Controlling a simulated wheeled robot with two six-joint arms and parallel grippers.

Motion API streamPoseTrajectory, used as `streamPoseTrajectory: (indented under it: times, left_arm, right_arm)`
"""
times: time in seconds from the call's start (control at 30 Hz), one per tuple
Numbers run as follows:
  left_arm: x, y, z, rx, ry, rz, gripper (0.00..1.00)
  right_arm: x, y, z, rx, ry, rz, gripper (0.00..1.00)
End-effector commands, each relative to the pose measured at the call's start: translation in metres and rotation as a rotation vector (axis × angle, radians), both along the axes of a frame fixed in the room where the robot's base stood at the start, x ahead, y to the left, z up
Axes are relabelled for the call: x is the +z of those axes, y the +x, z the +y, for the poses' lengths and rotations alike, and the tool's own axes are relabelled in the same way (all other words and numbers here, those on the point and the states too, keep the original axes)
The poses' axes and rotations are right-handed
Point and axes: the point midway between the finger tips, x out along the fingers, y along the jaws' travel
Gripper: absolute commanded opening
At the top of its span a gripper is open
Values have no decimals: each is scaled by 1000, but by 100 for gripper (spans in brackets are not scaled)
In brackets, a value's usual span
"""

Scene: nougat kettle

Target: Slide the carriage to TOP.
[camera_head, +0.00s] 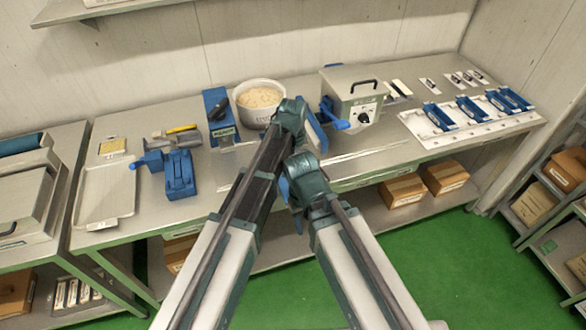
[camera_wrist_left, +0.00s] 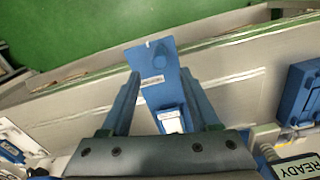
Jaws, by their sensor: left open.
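In the left wrist view a blue upright plate (camera_wrist_left: 150,62) with a small knob and a white label shows between my left fingers; it looks like the carriage. A white-topped block (camera_wrist_left: 171,122) sits at its near end. My left gripper (camera_wrist_left: 160,100) is open, with one finger on each side of the blue part; contact cannot be told. In the head view a blue part (camera_head: 317,132) shows just right of my left gripper (camera_head: 292,115), which hides much of it. My right gripper (camera_head: 291,193) hangs near the table's front edge; its finger gap is unclear. No TOP mark is readable.
A white pot (camera_head: 258,97) stands behind my left gripper. A grey lidded box (camera_head: 353,95) with a blue crank is to its right. A blue unit (camera_head: 217,105) with a display reading READY (camera_wrist_left: 300,168) and a blue fixture (camera_head: 178,175) are left.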

Motion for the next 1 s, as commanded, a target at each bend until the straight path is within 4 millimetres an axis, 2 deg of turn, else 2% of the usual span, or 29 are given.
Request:
streamPoseTrajectory:
  times: [0.03, 0.2, 0.8, 0.87, 0.97, 1.0]
  left_arm:
    - [16, 0, 0, 0, 0, 0, 62]
    - [31, 0, 0, 0, 0, 0, 62]
    - [33, 0, 0, 0, 0, 0, 62]
    - [33, -3, 6, 0, 0, -1, 62]
    - [33, -18, 33, -4, -2, -8, 62]
    - [33, -28, 49, -7, -3, -13, 62]
  right_arm:
    - [16, 0, 0, -2, 1, 0, 50]
    - [31, 0, 0, -6, 1, 0, 50]
    - [32, 0, 0, -8, 2, 0, 50]
    - [32, 0, 0, -8, 2, 0, 50]
    - [32, 0, 0, -8, 2, 0, 50]
    - [33, 0, 0, -8, 2, 0, 50]
